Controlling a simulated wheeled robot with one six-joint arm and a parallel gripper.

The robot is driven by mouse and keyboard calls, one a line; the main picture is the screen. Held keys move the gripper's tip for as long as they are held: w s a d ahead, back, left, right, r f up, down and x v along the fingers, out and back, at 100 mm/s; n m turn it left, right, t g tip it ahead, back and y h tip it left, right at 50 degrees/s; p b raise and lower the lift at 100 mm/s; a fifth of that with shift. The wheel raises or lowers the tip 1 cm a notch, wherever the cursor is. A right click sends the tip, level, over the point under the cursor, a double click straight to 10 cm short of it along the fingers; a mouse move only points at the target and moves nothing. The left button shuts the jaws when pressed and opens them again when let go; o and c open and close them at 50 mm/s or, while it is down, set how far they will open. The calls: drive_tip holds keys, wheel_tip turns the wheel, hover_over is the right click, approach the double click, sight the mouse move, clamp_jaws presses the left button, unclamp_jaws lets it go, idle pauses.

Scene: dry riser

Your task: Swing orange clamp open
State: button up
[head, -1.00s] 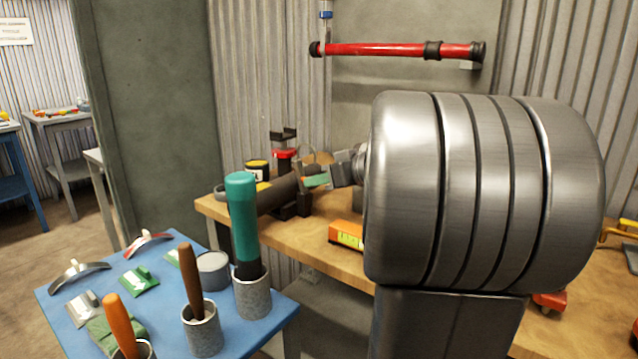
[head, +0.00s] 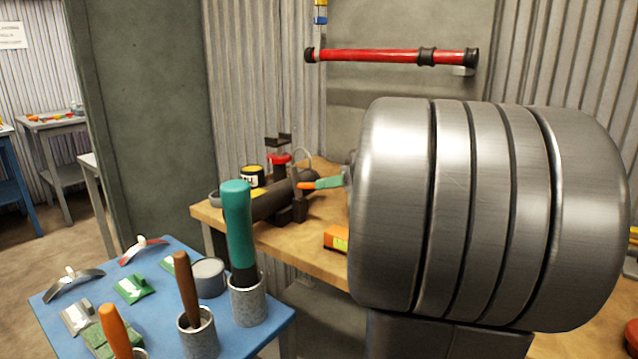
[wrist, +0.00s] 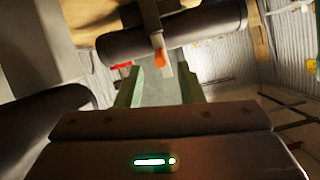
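The orange clamp (wrist: 160,58) shows in the wrist view as a small orange end on a pale strip, in front of a dark cylinder (wrist: 200,27). In the head view its orange end (head: 307,186) shows beside the dark pipe (head: 268,204) on the wooden bench. My gripper (wrist: 159,70) has two green fingers set apart, with the orange end near the gap between their tips. I cannot tell whether they touch it. In the head view my gripper's green finger (head: 326,183) is just right of the orange end. My arm hides much of the bench.
A blue table (head: 160,318) at the front left holds a teal-handled tool (head: 238,225), wooden-handled tools in cups and several small parts. An orange box (head: 337,238) lies on the wooden bench (head: 290,243). A red bar (head: 390,56) hangs on the back wall.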

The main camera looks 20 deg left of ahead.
drive_tip(key=p+v, duration=0.1)
drive_tip(key=v, duration=0.7)
drive_tip(key=shift+d, duration=0.2)
drive_tip(key=b+x, duration=0.2)
drive_tip(key=x, duration=1.1)
drive_tip(key=shift+a+f, duration=0.1)
drive_tip(key=shift+a, duration=0.3)
drive_tip(key=shift+d, duration=0.1)
